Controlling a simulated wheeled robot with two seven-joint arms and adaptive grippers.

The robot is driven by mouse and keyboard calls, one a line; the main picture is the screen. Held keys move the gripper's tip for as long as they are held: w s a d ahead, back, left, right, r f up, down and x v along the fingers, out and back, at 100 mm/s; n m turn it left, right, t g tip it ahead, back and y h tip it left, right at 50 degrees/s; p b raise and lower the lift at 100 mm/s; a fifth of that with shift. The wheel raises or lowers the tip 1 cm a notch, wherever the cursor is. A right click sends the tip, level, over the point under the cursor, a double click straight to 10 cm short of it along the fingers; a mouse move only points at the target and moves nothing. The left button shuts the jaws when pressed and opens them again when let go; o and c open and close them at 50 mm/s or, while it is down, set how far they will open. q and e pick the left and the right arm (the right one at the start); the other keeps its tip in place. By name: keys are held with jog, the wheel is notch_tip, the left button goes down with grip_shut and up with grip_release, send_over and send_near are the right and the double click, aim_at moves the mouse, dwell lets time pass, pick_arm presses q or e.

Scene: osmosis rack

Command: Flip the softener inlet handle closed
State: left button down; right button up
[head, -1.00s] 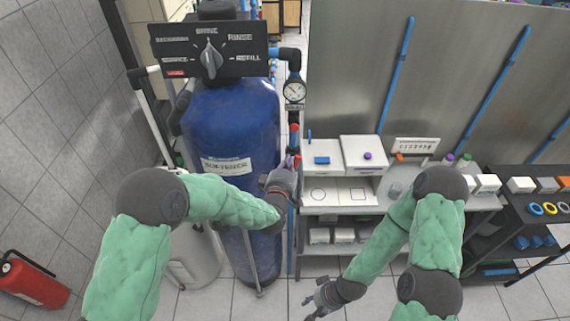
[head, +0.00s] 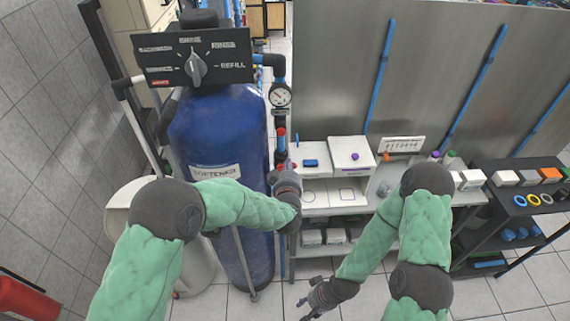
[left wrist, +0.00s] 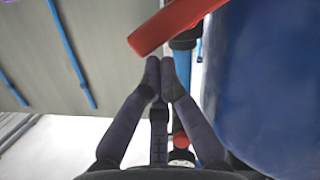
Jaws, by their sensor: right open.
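The blue softener tank (head: 222,135) stands left of centre in the head view, with a vertical pipe along its right side. A small red part (head: 281,133) shows on that pipe below the gauge. In the left wrist view a red lever handle (left wrist: 175,24) sticks out diagonally from the pipe, just beyond my left fingertips. My left gripper (left wrist: 160,62) has its fingers together with nothing seen between them; in the head view it is beside the pipe. I cannot tell whether it touches the handle. My right gripper (head: 306,298) is open and empty, low over the floor.
The control panel (head: 196,56) is on top of the tank, and a pressure gauge (head: 280,96) is on the pipe. A white shelf bench (head: 320,190) stands just right of the pipe. A black rack (head: 520,205) is at far right. A red extinguisher (head: 25,298) is at lower left.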

pick_arm(q)
jog(key=d+m, duration=0.1)
jog(key=f+m+y, duration=0.1)
jog(key=m, duration=0.1)
jog(key=shift+d+f+p, duration=0.15)
jog(key=shift+d+p, duration=0.15)
jog(key=shift+d, duration=0.1)
jog(key=shift+d+f, duration=0.1)
jog(key=shift+d, duration=0.05)
dwell(0.5)
dwell(0.4)
